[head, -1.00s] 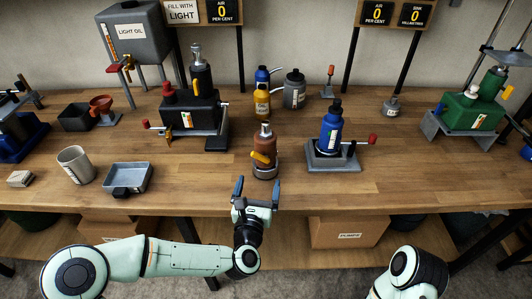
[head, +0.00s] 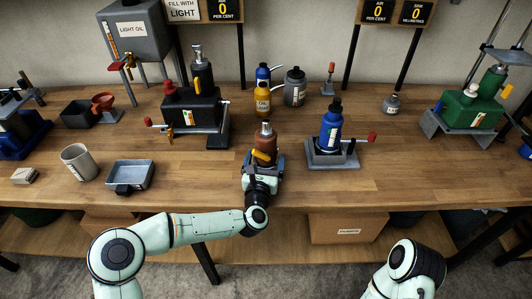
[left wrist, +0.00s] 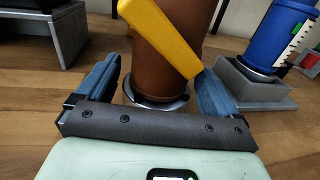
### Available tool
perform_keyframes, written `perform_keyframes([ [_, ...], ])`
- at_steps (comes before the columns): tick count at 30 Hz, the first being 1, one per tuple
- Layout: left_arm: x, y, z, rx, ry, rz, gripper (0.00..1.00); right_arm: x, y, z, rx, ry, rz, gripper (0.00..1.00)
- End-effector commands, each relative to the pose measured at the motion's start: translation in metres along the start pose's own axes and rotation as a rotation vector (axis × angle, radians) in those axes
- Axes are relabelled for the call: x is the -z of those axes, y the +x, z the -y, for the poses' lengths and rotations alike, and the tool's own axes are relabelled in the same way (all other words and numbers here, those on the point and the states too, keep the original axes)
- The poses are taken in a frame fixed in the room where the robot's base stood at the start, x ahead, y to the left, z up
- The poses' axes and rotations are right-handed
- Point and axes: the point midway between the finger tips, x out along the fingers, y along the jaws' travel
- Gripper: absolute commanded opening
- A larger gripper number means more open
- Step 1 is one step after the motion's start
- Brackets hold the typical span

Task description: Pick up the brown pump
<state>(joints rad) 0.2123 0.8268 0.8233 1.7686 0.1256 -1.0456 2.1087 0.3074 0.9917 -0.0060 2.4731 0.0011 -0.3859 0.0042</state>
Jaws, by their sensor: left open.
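The brown pump (head: 265,143) stands upright on the wooden workbench near its front edge, with a metal top and a yellow lever. In the left wrist view, the brown pump's body (left wrist: 165,55) rises from a round metal base, and the yellow lever (left wrist: 158,35) slants across its front. My left gripper (head: 264,160) is open at the pump. In the left wrist view its blue fingers (left wrist: 155,85) are on either side of the pump's lower body, with a gap visible at the left. The gripper hides the pump's lower part in the head view. My right gripper is out of view.
A blue bottle in a grey holder (head: 318,158) stands close to the right of the pump. A black pump unit (head: 190,110) with a side handle stands behind left. A grey tray (head: 130,178) and cup (head: 78,162) lie left. Bare bench lies between tray and pump.

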Motion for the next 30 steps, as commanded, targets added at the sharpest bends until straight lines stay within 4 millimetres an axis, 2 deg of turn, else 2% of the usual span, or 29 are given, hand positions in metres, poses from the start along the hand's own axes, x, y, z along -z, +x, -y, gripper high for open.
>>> perform_keyframes([
  [1,0.000,0.000,0.000,0.000,0.000,0.000,0.94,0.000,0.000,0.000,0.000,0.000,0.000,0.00],
  [8,0.000,0.000,0.000,0.000,0.000,0.000,0.19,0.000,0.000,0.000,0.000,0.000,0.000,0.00],
  [9,0.000,0.000,0.000,0.000,0.000,0.000,0.06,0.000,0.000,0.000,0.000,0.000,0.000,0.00],
  [10,0.000,0.000,0.000,0.000,0.000,0.000,0.00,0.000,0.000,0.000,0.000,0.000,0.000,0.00],
  [23,-0.014,0.000,0.000,-0.002,0.000,0.012,0.00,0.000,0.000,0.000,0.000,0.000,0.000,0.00],
  [30,-0.048,0.000,0.000,-0.002,0.001,0.015,0.00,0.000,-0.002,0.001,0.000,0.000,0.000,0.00],
])
